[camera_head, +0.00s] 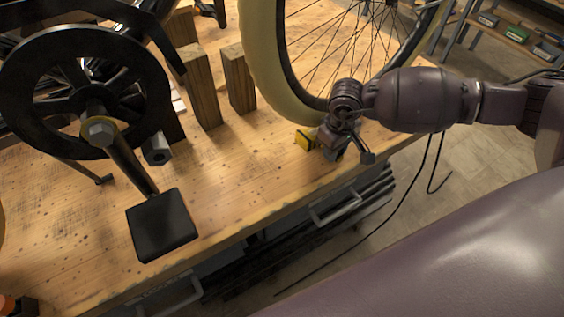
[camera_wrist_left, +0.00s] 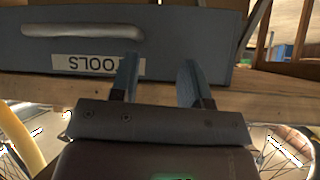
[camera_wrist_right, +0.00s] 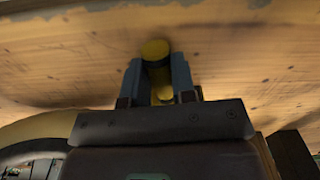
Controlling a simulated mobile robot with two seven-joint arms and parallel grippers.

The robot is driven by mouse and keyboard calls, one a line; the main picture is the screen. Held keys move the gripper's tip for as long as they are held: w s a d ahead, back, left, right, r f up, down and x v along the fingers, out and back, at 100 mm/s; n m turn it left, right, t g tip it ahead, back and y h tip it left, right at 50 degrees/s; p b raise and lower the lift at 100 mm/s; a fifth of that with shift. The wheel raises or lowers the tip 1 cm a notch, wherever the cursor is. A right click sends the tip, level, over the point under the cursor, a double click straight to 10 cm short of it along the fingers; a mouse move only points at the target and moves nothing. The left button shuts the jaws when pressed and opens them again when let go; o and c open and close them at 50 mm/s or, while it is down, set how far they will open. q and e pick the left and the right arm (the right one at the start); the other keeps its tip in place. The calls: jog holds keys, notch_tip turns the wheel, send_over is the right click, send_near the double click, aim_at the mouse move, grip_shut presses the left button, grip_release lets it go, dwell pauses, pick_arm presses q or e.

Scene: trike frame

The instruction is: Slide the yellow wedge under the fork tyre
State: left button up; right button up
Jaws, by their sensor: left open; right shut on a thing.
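The yellow wedge (camera_head: 304,140) sits at the bench top just in front of the lower part of the cream fork tyre (camera_head: 262,65). My right gripper (camera_head: 325,146) is shut on the wedge. In the right wrist view the yellow piece (camera_wrist_right: 155,52) shows between the two fingers, against the wood. The tyre (camera_wrist_right: 40,128) shows at the lower left there. I cannot tell whether wedge and tyre touch. My left gripper (camera_wrist_left: 158,82) is open and empty in the left wrist view; it is outside the head view.
Two wooden blocks (camera_head: 239,80) stand upright left of the tyre. A black chainring (camera_head: 85,90) with a crank and pedal (camera_head: 162,224) is at the left. The bench front (camera_head: 220,225) is clear. A blue drawer labelled TOOLS (camera_wrist_left: 60,50) faces my left gripper.

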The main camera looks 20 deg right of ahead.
pick_arm(q)
jog(key=shift+s+f, duration=0.1)
jog(key=shift+s, duration=0.2)
pick_arm(e)
jog(key=shift+d, duration=0.1)
jog(key=shift+d, duration=0.1)
jog(key=shift+w+d, duration=0.1)
jog(key=shift+d, duration=0.05)
jog(key=shift+w+d+b, duration=0.15)
jog(key=shift+d+b, duration=0.15)
jog(key=shift+d, duration=0.35)
jog(key=shift+w+d, duration=0.1)
jog(key=shift+d, duration=0.15)
pick_arm(q)
jog(key=shift+s+f, duration=0.35)
jog(key=shift+f, duration=0.5)
pick_arm(e)
jog(key=shift+w+d, duration=0.15)
jog(key=shift+d, duration=0.55)
jog(key=o, duration=0.8)
pick_arm(q)
jog(key=shift+w+r, duration=0.2)
jog(key=shift+w, duration=0.3)
pick_arm(e)
jog(key=shift+o, duration=0.5)
